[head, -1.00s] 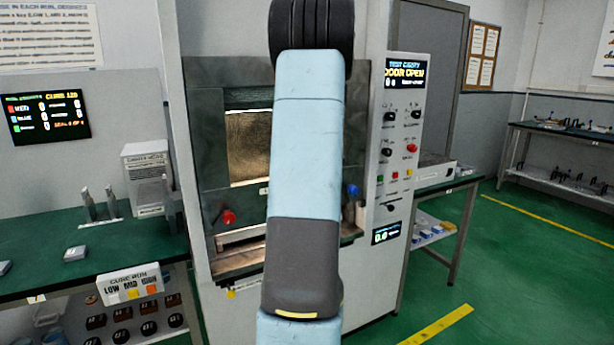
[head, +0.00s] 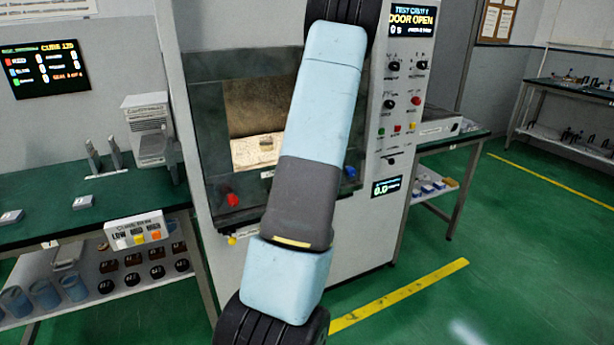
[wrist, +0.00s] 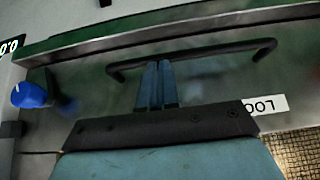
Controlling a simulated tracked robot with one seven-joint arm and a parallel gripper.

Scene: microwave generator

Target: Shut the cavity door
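The cavity door (head: 209,150) is a dark green panel with a window, on the front of the tall grey cabinet. A red knob (head: 233,199) and a blue knob (head: 350,172) sit low on it. In the wrist view, which is turned about, the blue knob (wrist: 30,94), a black bar handle (wrist: 215,52) and a partly covered label (wrist: 265,104) show on the door. My gripper (wrist: 156,66) is shut, its two fingers side by side with their tips at the handle. The bar does not appear to lie between them. My arm hides the gripper in the head view.
The cabinet's upper display (head: 412,20) reads "DOOR OPEN". A control panel (head: 403,105) with knobs is on the right. A green bench (head: 130,203) stands at the left, with a shelf of parts below. The green floor is clear at the right.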

